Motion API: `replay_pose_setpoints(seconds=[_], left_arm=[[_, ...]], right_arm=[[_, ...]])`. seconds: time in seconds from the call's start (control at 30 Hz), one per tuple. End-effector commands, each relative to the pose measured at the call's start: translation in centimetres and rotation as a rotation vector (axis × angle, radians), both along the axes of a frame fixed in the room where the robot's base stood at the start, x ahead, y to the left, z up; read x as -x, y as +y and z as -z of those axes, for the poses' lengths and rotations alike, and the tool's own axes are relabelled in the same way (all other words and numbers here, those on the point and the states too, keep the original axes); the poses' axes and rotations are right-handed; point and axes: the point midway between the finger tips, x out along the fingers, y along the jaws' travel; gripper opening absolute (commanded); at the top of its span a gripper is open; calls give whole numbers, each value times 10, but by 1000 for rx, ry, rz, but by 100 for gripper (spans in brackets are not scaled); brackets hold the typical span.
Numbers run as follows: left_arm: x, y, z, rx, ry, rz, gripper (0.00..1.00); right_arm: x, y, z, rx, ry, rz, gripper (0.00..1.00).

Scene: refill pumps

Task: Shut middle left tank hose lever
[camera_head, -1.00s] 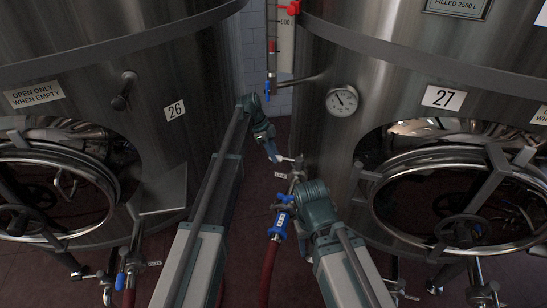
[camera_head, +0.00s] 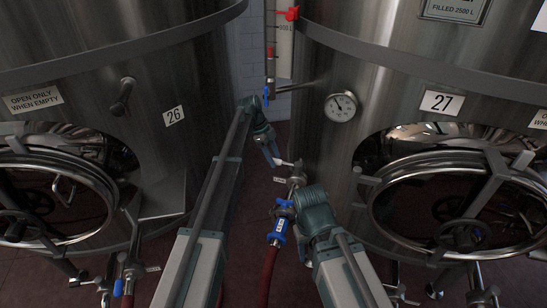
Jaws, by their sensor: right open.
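The middle tank hose outlet, with a metal valve (camera_head: 297,172) and a small pale lever end (camera_head: 285,162), is low at the left side of tank 27 (camera_head: 398,85). My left gripper (camera_head: 276,160) reaches down to this lever end and is at or very near it; its fingers are too small to tell apart. My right gripper (camera_head: 286,205) is open beside the blue hose fitting (camera_head: 278,231), just below the valve. A dark red hose (camera_head: 269,275) hangs down from the fitting. The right wrist hides part of the valve and pipe.
Tank 26 (camera_head: 150,75) stands on the left, with a round hatch and a lower hose outlet (camera_head: 130,270). A gauge (camera_head: 341,106) and a sight tube (camera_head: 285,50) are on tank 27. The gap between tanks is narrow.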

Motion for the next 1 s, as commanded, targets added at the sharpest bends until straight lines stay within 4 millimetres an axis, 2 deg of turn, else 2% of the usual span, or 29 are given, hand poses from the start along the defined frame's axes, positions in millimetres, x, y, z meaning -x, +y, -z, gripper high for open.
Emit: replay_pose_setpoints(seconds=[0.47,0.67,1.0], left_arm=[[1,2,-7,0,4,-1,60],[-1,8,-25,-1,4,-2,60],[-5,27,-75,-1,3,-1,60]], right_arm=[[0,0,-7,0,0,0,50],[0,0,-25,0,0,0,50],[0,0,-75,0,0,0,50]])
